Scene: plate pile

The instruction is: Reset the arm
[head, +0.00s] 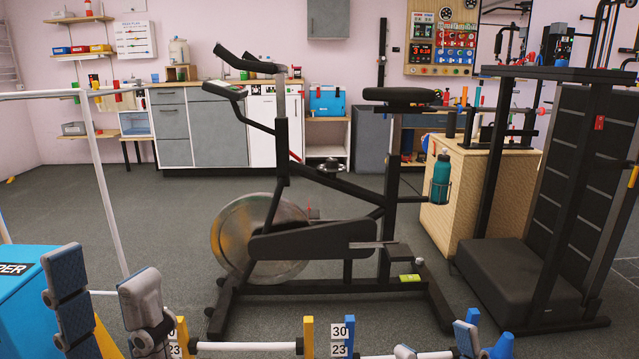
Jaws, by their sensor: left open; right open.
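My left gripper (100,268) is at the lower left of the head view. Its two grey-blue finger pads stand up and apart, with nothing between them. My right gripper (435,345) is low at the bottom edge, right of the middle. Only its fingertip parts show there, spread apart, and no held object is visible. The rest of both arms is mostly out of view. No plates can be made out.
A black exercise bike (315,240) stands ahead in the middle. A blue box (25,305) is beside my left gripper. Numbered yellow and blue posts (308,338) line the bottom edge. A black padded machine (520,280) stands at right. Grey floor (150,225) is open at left.

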